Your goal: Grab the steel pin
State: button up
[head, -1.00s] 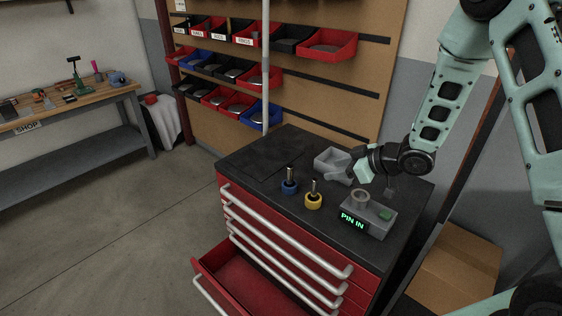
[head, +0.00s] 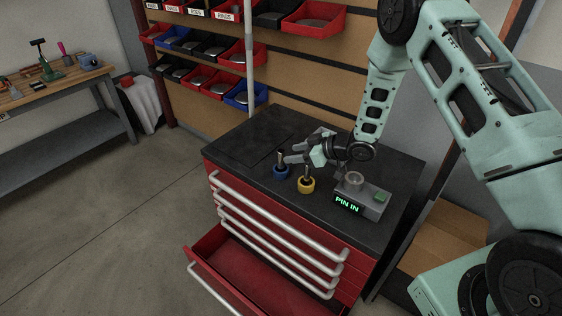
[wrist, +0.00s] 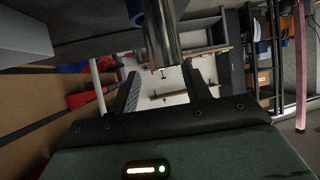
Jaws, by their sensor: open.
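A blue holder (head: 281,170) stands upright on the black cabinet top (head: 240,142), with a bright steel pin (head: 280,157) standing in it. A yellow holder (head: 306,186) with a shorter metal pin stands to its right. My gripper (head: 288,153) is open and level, with its fingertips at the pin in the blue holder. In the wrist view the pin (wrist: 160,30) looks large and upside down, close to the gap between my open fingertips (wrist: 159,72). I cannot tell whether either finger touches it.
A grey box with a "PIN IN" display (head: 362,197), a round socket and a green button stands right of the yellow holder. A grey tray is partly hidden behind my gripper. A red drawer (head: 235,272) hangs open below. The cabinet top's left side is clear.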

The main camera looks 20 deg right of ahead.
aim_at(282, 151)
jog(key=shift+w+r+p+x, duration=0.15)
jog(key=shift+p+x, duration=0.1)
jog(key=shift+x, duration=0.7)
jog(key=shift+w+r+p+x, duration=0.15)
jog(key=shift+p+x, duration=0.1)
jog(key=shift+x, duration=0.7)
jog(key=shift+w+r+p+x, duration=0.1)
jog(key=shift+p+x, duration=0.15)
jog(key=shift+x, duration=0.7)
grip_shut()
